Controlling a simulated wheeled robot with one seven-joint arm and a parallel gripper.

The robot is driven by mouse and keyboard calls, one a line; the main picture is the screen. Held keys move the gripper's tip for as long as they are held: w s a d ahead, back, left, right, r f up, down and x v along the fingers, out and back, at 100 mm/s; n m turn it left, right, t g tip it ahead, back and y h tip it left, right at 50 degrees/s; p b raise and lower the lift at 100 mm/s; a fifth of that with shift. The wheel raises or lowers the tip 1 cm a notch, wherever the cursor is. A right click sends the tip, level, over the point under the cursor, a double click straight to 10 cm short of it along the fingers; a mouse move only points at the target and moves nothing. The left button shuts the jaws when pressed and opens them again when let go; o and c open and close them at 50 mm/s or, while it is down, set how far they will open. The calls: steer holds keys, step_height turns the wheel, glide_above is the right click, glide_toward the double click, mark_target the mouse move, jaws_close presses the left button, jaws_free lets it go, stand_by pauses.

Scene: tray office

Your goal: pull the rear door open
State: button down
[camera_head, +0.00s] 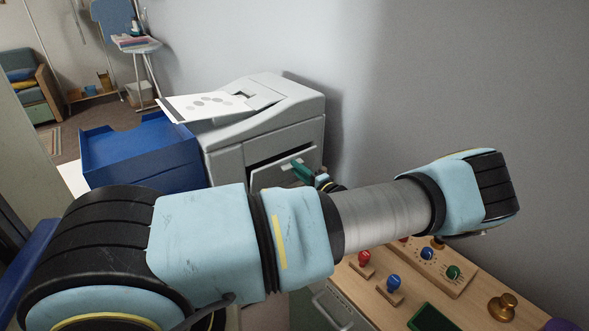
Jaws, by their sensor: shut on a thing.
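The grey-white printer (270,110) stands behind my arm, against the wall. Its rear door (272,178) is on the side facing me, and a dark gap shows along the door's top edge, so it appears tilted out a little. My gripper (306,173) is at the door's upper right and is shut on it. A small teal part shows there; the exact contact is too small to make out. My arm hides the lower part of the door.
A blue tray box (140,155) stands left of the printer. Printed paper (205,106) lies on top of the printer. At the lower right, a wooden bench (365,290) carries red, blue and green knobs and a brass knob (502,306). A plain wall is behind.

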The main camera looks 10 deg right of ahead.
steer(key=shift+s+d+f+b, duration=0.15)
steer(key=shift+s+f+b, duration=0.35)
steer(key=shift+f, duration=0.3)
steer(key=shift+s+d+f+b, duration=0.15)
steer(key=shift+s+f+b, duration=0.4)
steer(key=shift+f, duration=0.3)
steer(key=shift+s+d+f+b, duration=0.15)
steer(key=shift+s+f+b, duration=0.2)
steer(key=shift+f+b, duration=0.35)
steer(key=shift+f, duration=0.15)
steer(key=c, duration=0.9)
jaws_free()
steer(key=shift+w+f, duration=0.15)
steer(key=shift+r, duration=0.2)
